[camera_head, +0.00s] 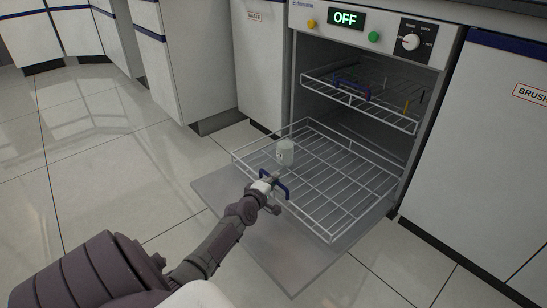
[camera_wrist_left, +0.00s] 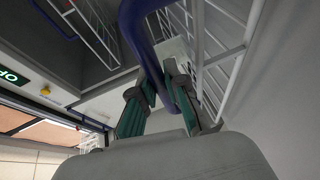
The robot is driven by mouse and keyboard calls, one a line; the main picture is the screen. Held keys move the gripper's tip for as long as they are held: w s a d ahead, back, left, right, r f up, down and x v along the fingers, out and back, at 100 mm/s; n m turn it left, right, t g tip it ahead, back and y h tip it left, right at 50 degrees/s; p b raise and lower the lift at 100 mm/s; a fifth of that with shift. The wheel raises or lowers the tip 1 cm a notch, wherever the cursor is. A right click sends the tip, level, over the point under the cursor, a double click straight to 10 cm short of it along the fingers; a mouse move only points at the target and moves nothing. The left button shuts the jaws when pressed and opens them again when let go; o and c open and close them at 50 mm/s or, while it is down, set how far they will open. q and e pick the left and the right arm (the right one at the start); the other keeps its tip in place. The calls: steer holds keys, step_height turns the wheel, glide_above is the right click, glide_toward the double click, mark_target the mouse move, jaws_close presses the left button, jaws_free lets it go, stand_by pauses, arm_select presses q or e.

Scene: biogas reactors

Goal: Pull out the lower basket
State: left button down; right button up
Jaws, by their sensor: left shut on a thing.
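The lower basket (camera_head: 335,205) is a white wire rack. It extends out of the washer (camera_head: 365,20) over the folded-down door (camera_head: 270,250), with its rear end inside the cavity. Its blue handle (camera_head: 283,180) is at the front edge; in the left wrist view the blue bar (camera_wrist_left: 137,30) runs between the fingers. My left gripper (camera_head: 268,188) is shut on this handle; its green-padded fingers (camera_wrist_left: 165,100) show in the wrist view. My right gripper is not in view.
The upper rack (camera_head: 350,95), with its own blue handle, sits inside the washer. White cabinets (camera_head: 480,150) stand on both sides. The tiled floor (camera_head: 110,160) at left is clear.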

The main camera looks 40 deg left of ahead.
arm_select(q)
steer(key=c, duration=1.5)
jaws_free()
steer(key=shift+o, duration=0.2)
steer(key=v, duration=1.2)
steer(key=shift+r, duration=0.1)
